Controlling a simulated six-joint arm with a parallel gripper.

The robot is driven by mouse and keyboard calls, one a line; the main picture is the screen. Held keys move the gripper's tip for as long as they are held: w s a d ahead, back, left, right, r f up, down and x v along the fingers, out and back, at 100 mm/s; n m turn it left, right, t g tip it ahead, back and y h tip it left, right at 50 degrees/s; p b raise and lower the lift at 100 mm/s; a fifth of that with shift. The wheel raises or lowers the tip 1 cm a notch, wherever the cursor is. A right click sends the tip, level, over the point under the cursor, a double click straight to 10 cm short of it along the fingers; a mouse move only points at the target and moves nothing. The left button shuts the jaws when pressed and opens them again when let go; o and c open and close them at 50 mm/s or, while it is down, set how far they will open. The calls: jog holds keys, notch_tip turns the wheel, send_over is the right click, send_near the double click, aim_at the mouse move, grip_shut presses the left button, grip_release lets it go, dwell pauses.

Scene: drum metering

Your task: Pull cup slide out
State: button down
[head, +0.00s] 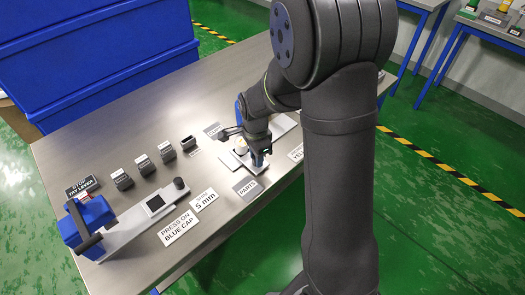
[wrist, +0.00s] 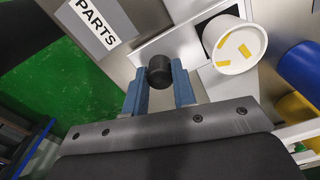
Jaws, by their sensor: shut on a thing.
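The cup slide (wrist: 183,50) is a flat light plate with a black knob (wrist: 160,70) at its near end in the wrist view. My gripper (wrist: 160,84) is shut on the black knob, one blue finger on each side. A white cup (wrist: 232,45) stands on the plate, with a few yellow pieces inside. In the head view my gripper (head: 258,161) is at the table's right part, beside the white cup (head: 241,146). My arm and fingers hide the knob there.
A "PARTS" label (head: 246,187) lies beside the slide. A blue device (head: 88,222) with a lever and another plate with a dark knob (head: 179,183) sits at the left. Several small grey holders (head: 144,164) stand behind. Blue crates (head: 90,60) rise beyond the table.

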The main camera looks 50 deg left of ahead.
jog(key=shift+s, duration=0.25)
jog(key=c, duration=1.2)
grip_release()
jog(key=shift+s+r, duration=0.1)
jog(key=shift+s, duration=0.05)
jog(key=shift+r, duration=0.1)
jog(key=shift+w+r, duration=0.2)
jog(key=shift+r, duration=0.1)
notch_tip(320, 180, up, 17)
jog(key=shift+f, duration=0.2)
jog(key=shift+f, duration=0.1)
